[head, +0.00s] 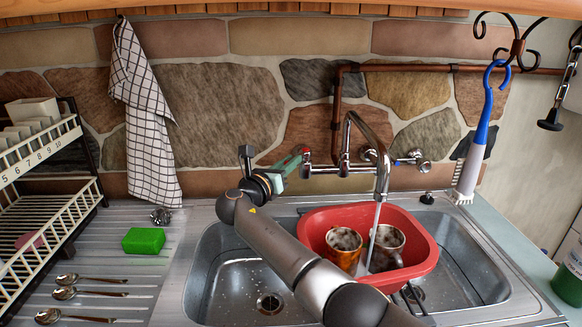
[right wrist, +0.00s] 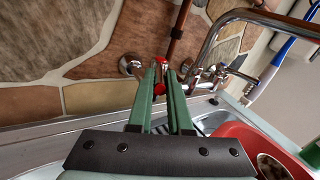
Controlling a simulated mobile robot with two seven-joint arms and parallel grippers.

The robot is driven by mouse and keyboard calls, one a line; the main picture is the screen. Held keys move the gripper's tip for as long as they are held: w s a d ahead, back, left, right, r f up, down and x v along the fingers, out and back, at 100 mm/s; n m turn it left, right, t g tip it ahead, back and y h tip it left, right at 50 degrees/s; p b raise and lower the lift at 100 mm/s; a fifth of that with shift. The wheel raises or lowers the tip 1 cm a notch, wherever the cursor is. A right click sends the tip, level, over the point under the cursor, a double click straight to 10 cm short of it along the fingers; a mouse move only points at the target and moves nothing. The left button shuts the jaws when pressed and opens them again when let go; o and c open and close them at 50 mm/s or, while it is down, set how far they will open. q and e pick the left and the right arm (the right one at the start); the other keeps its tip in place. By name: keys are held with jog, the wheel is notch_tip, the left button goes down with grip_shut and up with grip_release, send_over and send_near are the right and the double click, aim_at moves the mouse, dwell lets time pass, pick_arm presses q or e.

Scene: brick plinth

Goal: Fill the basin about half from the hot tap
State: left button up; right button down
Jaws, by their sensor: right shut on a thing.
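The red basin (head: 424,236) sits in the right-hand sink bowl with two mugs (head: 342,248) in it. A thin stream of water (head: 375,228) runs from the curved spout (head: 381,160) down into it between the mugs. I cannot make out the water level. My right gripper (head: 302,157) reaches to the hot tap on the left of the mixer, its green fingers shut on the red-marked handle (right wrist: 159,88). The tap's red end also shows in the head view (head: 307,152). The cold tap (head: 416,158) is at the right. My left gripper is out of view.
A dish rack (head: 50,190) stands at the left. A green sponge (head: 143,240) and several spoons (head: 90,293) lie on the drainer. A checked towel (head: 145,120) and a blue-handled brush (head: 478,135) hang at either side. The left sink bowl (head: 225,280) is clear of dishes.

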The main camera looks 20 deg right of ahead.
dwell(0.5)
jog(key=c, duration=0.8)
grip_release()
jog(key=shift+c, duration=0.2)
jog(key=v, duration=1.2)
jog(key=shift+a, duration=0.35)
